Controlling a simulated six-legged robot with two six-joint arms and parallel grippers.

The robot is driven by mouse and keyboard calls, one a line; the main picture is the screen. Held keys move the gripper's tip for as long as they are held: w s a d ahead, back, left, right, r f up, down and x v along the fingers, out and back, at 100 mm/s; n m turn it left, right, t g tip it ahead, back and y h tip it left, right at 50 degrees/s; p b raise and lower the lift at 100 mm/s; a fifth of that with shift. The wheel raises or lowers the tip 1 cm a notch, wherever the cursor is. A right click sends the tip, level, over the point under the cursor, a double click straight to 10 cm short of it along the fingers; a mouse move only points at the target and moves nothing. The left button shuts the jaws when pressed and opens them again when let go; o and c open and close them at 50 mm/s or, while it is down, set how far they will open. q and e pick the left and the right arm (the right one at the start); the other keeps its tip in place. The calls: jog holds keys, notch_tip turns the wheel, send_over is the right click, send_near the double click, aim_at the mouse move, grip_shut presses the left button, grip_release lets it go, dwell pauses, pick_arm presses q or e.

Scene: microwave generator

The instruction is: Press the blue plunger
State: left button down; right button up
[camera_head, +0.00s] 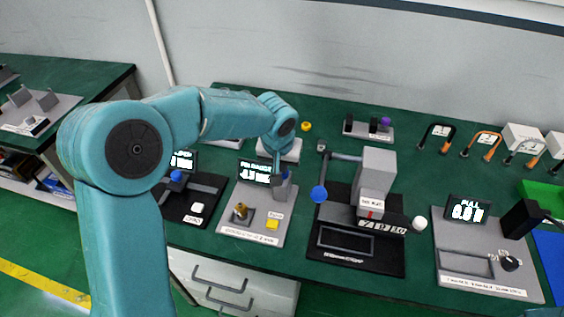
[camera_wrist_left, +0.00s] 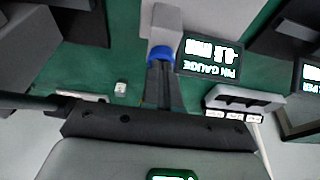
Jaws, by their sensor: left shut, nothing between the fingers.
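The blue plunger (camera_head: 287,173) is a short blue cap on the grey block of the pin gauge station (camera_head: 248,228), beside its lit display (camera_head: 255,171). In the left wrist view the blue plunger (camera_wrist_left: 160,52) shows as a blue band at the end of the grey block. My left gripper (camera_head: 277,177) is shut and empty, right at the plunger and partly in front of it. In the wrist view the closed fingertips (camera_wrist_left: 160,65) meet the blue cap's edge; I cannot tell whether they touch it. My right gripper is not in view.
Left of the station is a black device with a blue knob (camera_head: 176,176). To its right stands a press with a blue ball handle (camera_head: 319,194). A brass pin (camera_head: 240,210) and yellow button (camera_head: 245,224) sit at the station's front. A pull gauge (camera_head: 467,210) stands further right.

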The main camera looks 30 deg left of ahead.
pick_arm(q)
jog(key=shift+s+f, duration=0.15)
jog(key=shift+f, duration=0.1)
jog(key=shift+r, duration=0.3)
notch_tip(320, 180, up, 5)
jog(key=p, duration=0.2)
jog(key=shift+f+p, duration=0.15)
jog(key=shift+p, duration=0.25)
jog(key=b+v, duration=0.1)
jog(key=v, duration=0.8)
jog(key=shift+d, duration=0.1)
